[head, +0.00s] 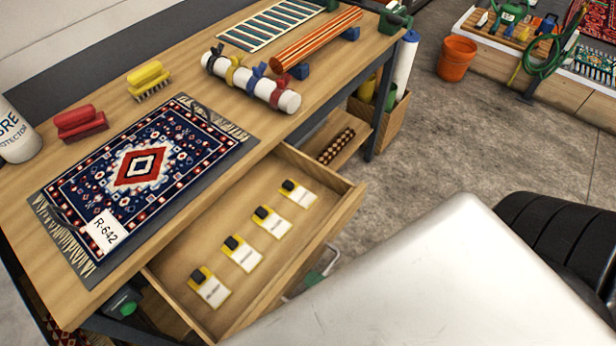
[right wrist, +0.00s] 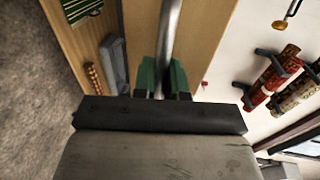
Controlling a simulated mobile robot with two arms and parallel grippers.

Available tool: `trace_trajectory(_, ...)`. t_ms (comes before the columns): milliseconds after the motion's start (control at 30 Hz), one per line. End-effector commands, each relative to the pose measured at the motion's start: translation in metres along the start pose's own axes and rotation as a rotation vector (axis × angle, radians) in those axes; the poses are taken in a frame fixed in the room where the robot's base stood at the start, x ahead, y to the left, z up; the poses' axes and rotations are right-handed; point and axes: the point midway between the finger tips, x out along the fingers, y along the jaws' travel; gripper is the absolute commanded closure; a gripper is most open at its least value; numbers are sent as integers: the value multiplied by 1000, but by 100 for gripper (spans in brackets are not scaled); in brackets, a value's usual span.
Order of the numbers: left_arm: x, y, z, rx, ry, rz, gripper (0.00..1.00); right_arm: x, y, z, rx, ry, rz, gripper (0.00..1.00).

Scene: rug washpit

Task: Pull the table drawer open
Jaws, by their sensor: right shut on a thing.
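The wooden table drawer (head: 284,262) stands pulled out from under the tabletop, with its inside in plain view. Several white tags with yellow and black tops lie in a row on its floor. In the right wrist view, my right gripper (right wrist: 163,80) has its green fingers closed around the silver bar handle (right wrist: 171,35) at the wooden drawer front (right wrist: 205,55). In the head view only a small green part of this gripper (head: 321,268) shows past the drawer front; my pale arm hides much nearby. My left gripper is not seen.
The wooden table (head: 190,80) holds a patterned rug (head: 175,137), a red brush (head: 80,122), a yellow brush (head: 149,80) and a tied white roll (head: 252,80). An orange bucket (head: 457,58) stands at the back right. Bare concrete floor (head: 420,140) lies right of the table.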

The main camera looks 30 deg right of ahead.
Motion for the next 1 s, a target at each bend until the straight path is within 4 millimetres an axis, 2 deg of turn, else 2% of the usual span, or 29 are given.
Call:
trace_trajectory(133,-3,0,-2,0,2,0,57,-14,2,1,0,-3,2,100)
trace_trajectory(400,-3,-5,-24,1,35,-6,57,-25,5,1,0,-2,1,100)
trace_trajectory(767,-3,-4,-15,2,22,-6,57,-26,6,1,0,-2,1,100)
trace_trajectory(800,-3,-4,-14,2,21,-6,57,-26,6,1,0,-2,1,83)
trace_trajectory(933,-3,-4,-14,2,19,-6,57,-25,5,1,0,-1,0,64)
trace_trajectory(1000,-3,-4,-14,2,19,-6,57,-25,5,0,0,-1,-1,64)
